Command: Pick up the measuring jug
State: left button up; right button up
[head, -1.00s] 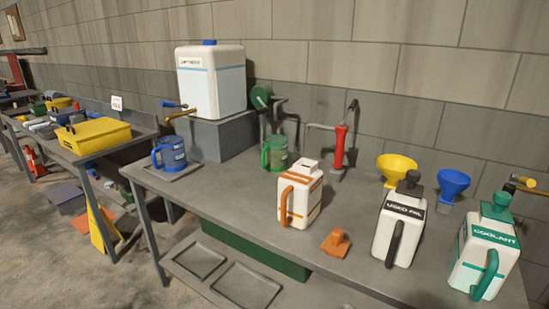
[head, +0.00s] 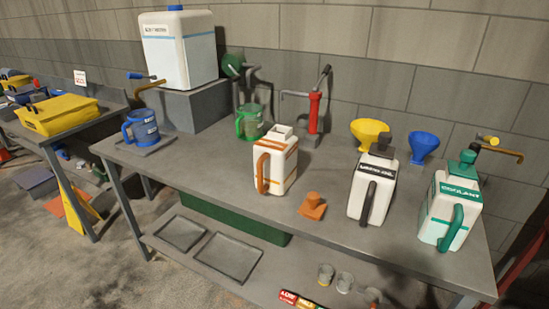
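Two jugs with handles stand on the grey workbench (head: 215,181), and I cannot tell which one is the measuring jug. A blue jug (head: 145,127) with pale markings stands upright on a flat tray at the bench's left end, its handle to the left. A green, see-through jug (head: 252,122) stands further back near the middle, under a green-ended tap or pump fitting. Neither of my grippers is in view.
A large white container (head: 180,50) sits on a grey block behind the blue jug. White-and-orange (head: 275,163), used-oil (head: 371,190) and coolant (head: 450,212) containers line the front. An orange cap (head: 313,207), red pump (head: 315,110), yellow funnel (head: 369,132) and blue funnel (head: 423,146) stand nearby.

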aim_at(249, 122)
jog(key=u, duration=1.7)
jog(key=i, duration=1.7)
jog(key=z, duration=2.45)
